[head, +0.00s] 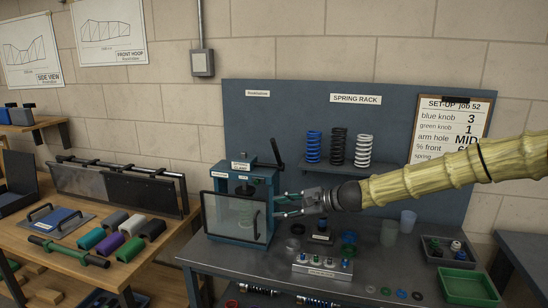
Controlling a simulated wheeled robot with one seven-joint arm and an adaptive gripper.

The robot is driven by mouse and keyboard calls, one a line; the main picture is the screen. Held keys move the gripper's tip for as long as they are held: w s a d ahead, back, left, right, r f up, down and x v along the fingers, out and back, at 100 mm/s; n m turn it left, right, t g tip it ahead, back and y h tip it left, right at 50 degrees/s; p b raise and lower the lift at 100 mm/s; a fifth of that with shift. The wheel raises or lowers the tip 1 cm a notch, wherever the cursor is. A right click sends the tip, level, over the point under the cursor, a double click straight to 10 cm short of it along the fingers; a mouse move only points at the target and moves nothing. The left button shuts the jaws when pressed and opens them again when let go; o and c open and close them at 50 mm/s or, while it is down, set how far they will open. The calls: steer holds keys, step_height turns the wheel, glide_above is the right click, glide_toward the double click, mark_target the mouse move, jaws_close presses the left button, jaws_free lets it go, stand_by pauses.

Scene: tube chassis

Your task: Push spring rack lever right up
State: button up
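The black lever (276,151) stands up from the right side of the blue spring press (262,177), tilted, with its tip leaning left. A framed clear guard (238,217) covers the front of the press. My gripper (279,204) comes in from the right, pointing left, below the lever and beside the guard's right edge. Its two fingers are apart and nothing shows between them. It looks apart from the lever; whether a fingertip touches the press or guard I cannot tell. The "SPRING RACK" label (356,99) is on the blue back panel, above blue, black and white springs (338,147).
My arm crosses the right side above the grey bench. A small block with knobs (322,267), clear cups (408,222), a dark tray (446,249) and a green tray (467,287) are on the bench. A wooden table (125,266) with coloured grips is at left.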

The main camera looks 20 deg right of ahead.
mark_target(274, 149)
steer(key=w+d+r+m+t+y, duration=0.15)
steer(key=d+r, duration=0.25)
steer(key=r, duration=0.5)
steer(key=w+d+r+m+t+y, duration=0.15)
steer(key=d+r, duration=0.25)
steer(key=r, duration=0.4)
steer(key=shift+n+t, duration=0.4)
steer(key=shift+n, duration=0.1)
steer(key=shift+p+x, duration=1.55)
steer(key=shift+x, duration=3.85)
steer(key=shift+s+a, duration=0.15)
jaws_close()
